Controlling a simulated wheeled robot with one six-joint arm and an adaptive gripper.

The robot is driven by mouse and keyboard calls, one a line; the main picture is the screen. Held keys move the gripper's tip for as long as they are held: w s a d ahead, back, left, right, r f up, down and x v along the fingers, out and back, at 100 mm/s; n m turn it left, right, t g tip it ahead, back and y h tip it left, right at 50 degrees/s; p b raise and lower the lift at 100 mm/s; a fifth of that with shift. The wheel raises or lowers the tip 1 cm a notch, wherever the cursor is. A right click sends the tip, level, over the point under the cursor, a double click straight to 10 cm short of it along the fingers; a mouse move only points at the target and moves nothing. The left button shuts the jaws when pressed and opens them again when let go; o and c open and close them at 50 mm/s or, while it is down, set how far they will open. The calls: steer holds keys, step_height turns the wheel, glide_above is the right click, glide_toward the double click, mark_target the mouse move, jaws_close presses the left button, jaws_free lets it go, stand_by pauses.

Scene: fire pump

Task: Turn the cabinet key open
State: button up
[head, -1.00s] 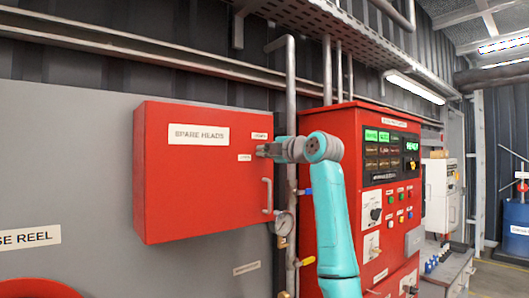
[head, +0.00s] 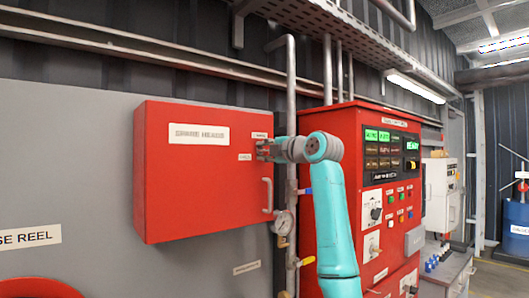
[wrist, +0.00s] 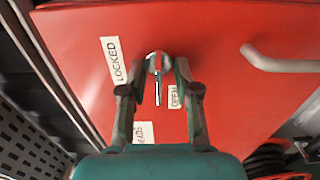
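The red cabinet (head: 200,195) is closed, with a "SPARE HEADS" label on its front. In the wrist view a small silver key (wrist: 158,92) sits at a round lock (wrist: 157,60) on the red door. A "LOCKED" label (wrist: 114,60) is left of the lock, and an "OPEN" label (wrist: 175,96) is to its lower right. My gripper (wrist: 161,72) has one finger on each side of the key, with gaps visible beside it. In the head view my gripper (head: 262,150) is at the cabinet's upper right and hides the lock and key.
A metal door handle (head: 267,195) projects below my gripper and also shows in the wrist view (wrist: 280,60). A vertical pipe (head: 291,90) with a gauge (head: 284,222) runs just right of the cabinet. A red control panel (head: 350,130) stands behind my arm.

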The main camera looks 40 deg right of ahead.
steer(key=s, duration=1.2)
steer(key=shift+d, duration=0.2)
